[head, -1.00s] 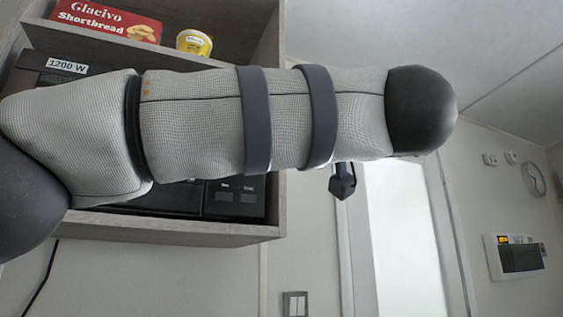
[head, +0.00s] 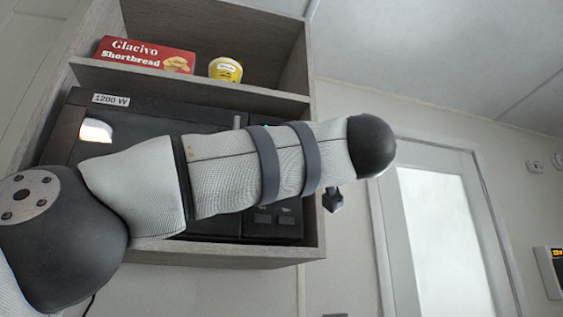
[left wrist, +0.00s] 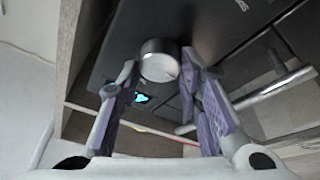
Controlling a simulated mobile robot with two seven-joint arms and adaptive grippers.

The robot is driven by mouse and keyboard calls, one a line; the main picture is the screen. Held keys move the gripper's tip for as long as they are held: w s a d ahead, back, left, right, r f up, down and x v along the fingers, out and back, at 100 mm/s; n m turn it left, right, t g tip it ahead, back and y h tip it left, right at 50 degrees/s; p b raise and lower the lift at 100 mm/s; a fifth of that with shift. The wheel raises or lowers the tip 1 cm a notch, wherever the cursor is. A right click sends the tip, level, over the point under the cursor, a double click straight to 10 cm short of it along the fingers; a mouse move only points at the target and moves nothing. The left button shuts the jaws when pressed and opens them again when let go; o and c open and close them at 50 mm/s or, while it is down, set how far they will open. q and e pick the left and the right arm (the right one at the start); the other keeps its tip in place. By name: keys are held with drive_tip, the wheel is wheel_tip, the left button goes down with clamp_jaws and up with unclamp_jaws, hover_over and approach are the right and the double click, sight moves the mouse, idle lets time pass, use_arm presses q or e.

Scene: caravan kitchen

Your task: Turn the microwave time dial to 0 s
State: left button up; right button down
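The dark microwave (head: 66,135) sits in a wooden wall cabinet in the head view, with a "1200 W" label on its upper left. My left arm crosses its front and hides most of it, including the dial. In the left wrist view the silver round dial (left wrist: 160,66) stands out from the dark microwave panel (left wrist: 140,30). My left gripper (left wrist: 160,78) is open, with one purple-padded finger on each side of the dial. I cannot tell whether either finger touches it. A small cyan display (left wrist: 141,98) glows beside the dial; its digits are unreadable. My right gripper is out of view.
A silver handle bar (left wrist: 272,89) lies to the right of my left gripper in the wrist view. A red shortbread box (head: 146,56) and a yellow tub (head: 226,69) stand on the shelf above the microwave. A door with a frosted pane (head: 445,240) is at the right.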

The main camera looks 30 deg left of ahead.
use_arm(q)
drive_tip(key=shift+n, duration=0.4)
drive_tip(key=shift+w+d+r+n+g, duration=0.1)
drive_tip(key=shift+n+g, duration=0.75)
drive_tip(key=shift+n, duration=1.05)
drive_tip(key=shift+n+g, duration=0.85)
drive_tip(key=shift+n, duration=1.35)
drive_tip(key=o, duration=1.1)
drive_tip(key=v, duration=1.2)
